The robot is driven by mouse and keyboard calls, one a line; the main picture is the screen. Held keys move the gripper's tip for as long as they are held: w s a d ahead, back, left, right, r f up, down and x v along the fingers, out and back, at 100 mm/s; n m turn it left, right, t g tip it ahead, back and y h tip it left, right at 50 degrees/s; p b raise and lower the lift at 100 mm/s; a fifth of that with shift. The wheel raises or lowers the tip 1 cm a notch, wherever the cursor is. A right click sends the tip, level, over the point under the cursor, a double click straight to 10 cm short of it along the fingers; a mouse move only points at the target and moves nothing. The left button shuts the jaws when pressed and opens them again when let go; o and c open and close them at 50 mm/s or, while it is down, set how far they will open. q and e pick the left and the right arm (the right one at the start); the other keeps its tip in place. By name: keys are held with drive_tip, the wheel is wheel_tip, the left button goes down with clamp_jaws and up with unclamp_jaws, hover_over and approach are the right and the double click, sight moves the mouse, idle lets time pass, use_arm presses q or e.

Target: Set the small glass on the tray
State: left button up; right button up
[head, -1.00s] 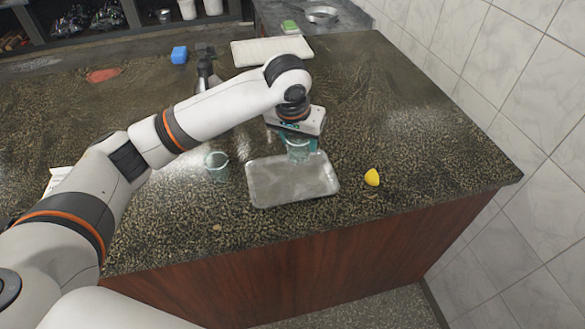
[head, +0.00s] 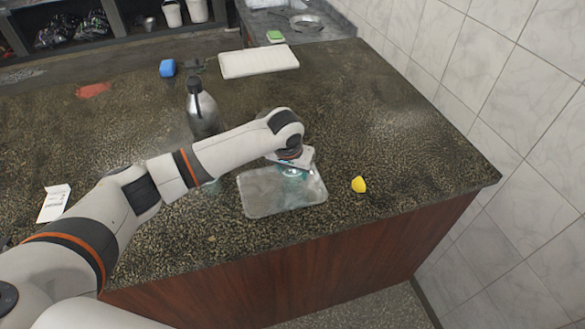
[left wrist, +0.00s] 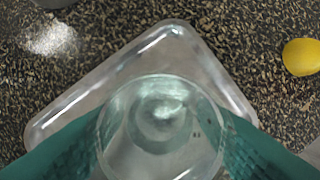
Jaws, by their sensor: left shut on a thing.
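The tray (head: 262,202) is a shallow, clear-grey rounded rectangle near the counter's front edge; its rim shows in the left wrist view (left wrist: 62,112). My left gripper (head: 291,170) is over the tray's far right part, pointing down. Its teal fingers are shut on the small glass (left wrist: 160,125), a clear tumbler seen from above in the left wrist view. In the head view the glass is mostly hidden by the gripper. The glass is over the tray; I cannot tell whether its base touches it. My right gripper is not in view.
A yellow lemon piece (head: 359,185) lies right of the tray. A dark-capped bottle (head: 203,112) stands behind my left arm. A second glass (head: 210,184) is mostly hidden by that arm. The counter's right side is clear.

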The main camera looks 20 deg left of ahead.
use_arm(q)
drive_tip(key=shift+f, duration=0.2)
drive_tip(key=shift+f, duration=0.1)
drive_tip(key=o, duration=1)
drive_tip(key=shift+o, duration=0.2)
drive_tip(key=b+v, duration=0.1)
drive_tip(key=v, duration=1.1)
drive_tip(key=shift+b, duration=0.4)
